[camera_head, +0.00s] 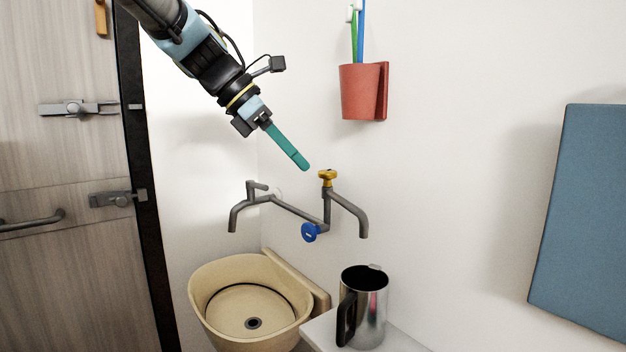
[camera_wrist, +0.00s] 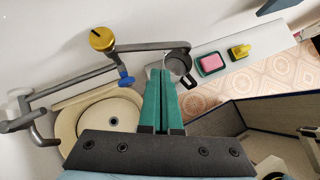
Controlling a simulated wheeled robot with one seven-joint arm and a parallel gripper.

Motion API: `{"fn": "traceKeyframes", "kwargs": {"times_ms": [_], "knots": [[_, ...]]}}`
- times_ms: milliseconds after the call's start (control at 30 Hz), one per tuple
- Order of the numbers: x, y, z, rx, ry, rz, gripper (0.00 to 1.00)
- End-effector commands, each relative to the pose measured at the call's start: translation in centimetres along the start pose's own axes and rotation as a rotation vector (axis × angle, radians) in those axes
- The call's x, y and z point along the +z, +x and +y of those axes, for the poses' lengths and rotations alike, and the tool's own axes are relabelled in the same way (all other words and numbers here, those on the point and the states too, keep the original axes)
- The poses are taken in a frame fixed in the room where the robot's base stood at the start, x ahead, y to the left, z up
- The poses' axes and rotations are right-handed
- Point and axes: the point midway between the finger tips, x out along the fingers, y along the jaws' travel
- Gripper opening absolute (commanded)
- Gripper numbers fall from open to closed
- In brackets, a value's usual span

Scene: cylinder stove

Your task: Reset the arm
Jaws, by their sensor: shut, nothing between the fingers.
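My gripper (camera_head: 304,166) has green fingers and is shut with nothing between them. In the head view it hangs from my arm at the upper left, pointing down and right, with its tips just above and left of the yellow tap knob (camera_head: 328,177). In the wrist view the two green fingers of my gripper (camera_wrist: 165,72) lie side by side, with the metal pitcher (camera_wrist: 178,66) just past their tips. The yellow knob (camera_wrist: 101,39) shows to the left there. The fingers look clear of the tap.
A grey tap with a blue knob (camera_head: 309,232) is on the wall above a beige basin (camera_head: 205,290). The metal pitcher (camera_head: 373,310) stands on a white shelf. A red cup (camera_head: 360,92) with toothbrushes and a blue panel (camera_head: 590,220) hang right. A door (camera_head: 60,270) is left.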

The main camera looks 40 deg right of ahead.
Motion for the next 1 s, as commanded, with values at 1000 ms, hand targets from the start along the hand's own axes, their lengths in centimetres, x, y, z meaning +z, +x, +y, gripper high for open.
{"fn": "traceKeyframes", "kwargs": {"times_ms": [1000], "knots": [[-37.7,-6.3,-5.0,-0.051,0.706,0.632,0.0]]}}
